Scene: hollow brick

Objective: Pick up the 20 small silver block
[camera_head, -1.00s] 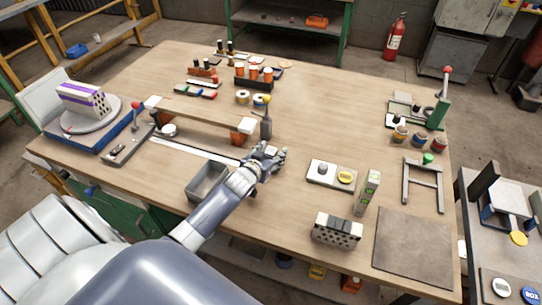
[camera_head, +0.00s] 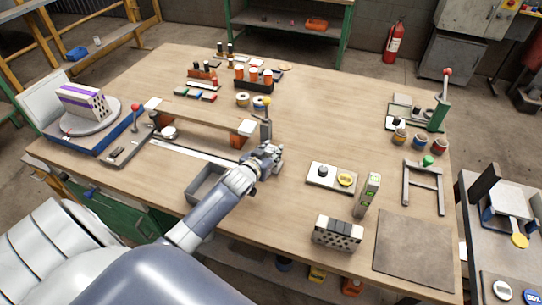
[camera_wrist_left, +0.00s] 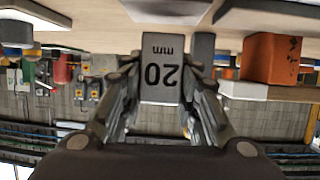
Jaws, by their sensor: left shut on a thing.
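The small silver block (camera_wrist_left: 161,60) is marked "20 mm", which reads upside down in the left wrist view. My left gripper (camera_wrist_left: 161,98) has a finger on each side of the block and is shut on it. In the head view my left gripper (camera_head: 269,157) is over the middle of the wooden table (camera_head: 320,120), just right of the grey open bin. I cannot make out the block there; the gripper hides it. My right gripper is not in view.
An orange block (camera_wrist_left: 272,57) is close beside the gripper. A dark upright post (camera_head: 266,128) stands just behind it. The grey bin (camera_head: 205,184) is under my forearm. A white tray with buttons (camera_head: 331,177) lies to the right, with bare table between.

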